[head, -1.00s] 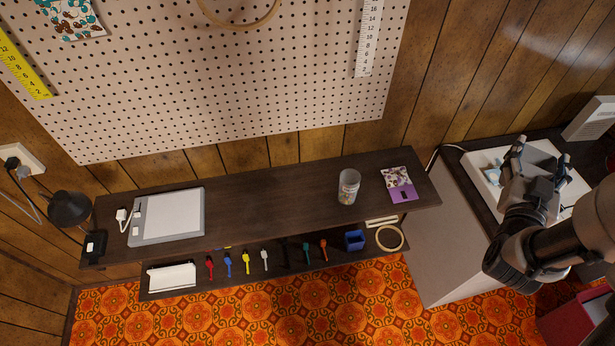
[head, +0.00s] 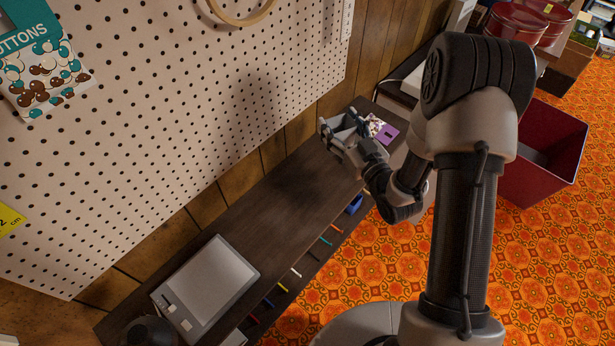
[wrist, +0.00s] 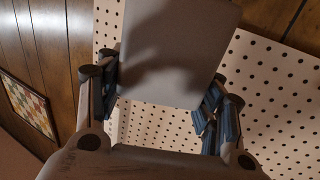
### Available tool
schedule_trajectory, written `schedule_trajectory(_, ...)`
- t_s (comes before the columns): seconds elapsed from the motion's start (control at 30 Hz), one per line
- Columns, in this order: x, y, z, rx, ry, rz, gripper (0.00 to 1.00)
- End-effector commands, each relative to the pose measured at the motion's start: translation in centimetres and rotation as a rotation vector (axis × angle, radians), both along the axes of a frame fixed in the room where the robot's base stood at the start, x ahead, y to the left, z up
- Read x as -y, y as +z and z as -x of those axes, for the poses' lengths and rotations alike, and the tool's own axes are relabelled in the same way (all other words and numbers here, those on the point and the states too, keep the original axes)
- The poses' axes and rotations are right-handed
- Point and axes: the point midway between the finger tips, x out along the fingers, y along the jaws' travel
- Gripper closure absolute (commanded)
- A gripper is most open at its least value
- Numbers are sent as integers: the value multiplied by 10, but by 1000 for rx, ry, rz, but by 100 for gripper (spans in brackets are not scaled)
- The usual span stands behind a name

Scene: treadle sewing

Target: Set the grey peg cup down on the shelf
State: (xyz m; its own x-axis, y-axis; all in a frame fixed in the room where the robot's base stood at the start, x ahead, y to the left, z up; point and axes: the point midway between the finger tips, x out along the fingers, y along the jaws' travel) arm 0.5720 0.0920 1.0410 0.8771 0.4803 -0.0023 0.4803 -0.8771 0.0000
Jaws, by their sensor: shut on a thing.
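The grey peg cup (head: 345,124) is held between the fingers of my gripper (head: 340,129), near the right end of the dark wooden shelf (head: 285,200). In the wrist view the cup (wrist: 175,50) is a plain grey block shape with my fingers on either side. Its far end runs out of the top of that view. In the head view the cup appears over the shelf; its exact height above it cannot be told.
A purple packet (head: 382,130) lies at the shelf's right end. A grey tablet (head: 207,285) lies at the near left end; the middle is bare. The pegboard (head: 190,110) rises behind. A red bin (head: 545,155) stands on the floor at right.

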Motion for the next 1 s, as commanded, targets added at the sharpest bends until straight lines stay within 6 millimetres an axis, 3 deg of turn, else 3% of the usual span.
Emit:
schedule_trajectory(0.03,-8,-29,9,-7,67,-2,82)
schedule_trajectory(0.1,-23,-54,24,-6,166,-2,82)
schedule_trajectory(0.23,-42,-85,52,-2,308,-1,82)
schedule_trajectory(0.43,-53,-102,74,2,403,1,82)
schedule_trajectory(0.67,-54,-114,76,1,408,2,82)
schedule_trajectory(1.0,-53,-148,76,1,408,1,82)
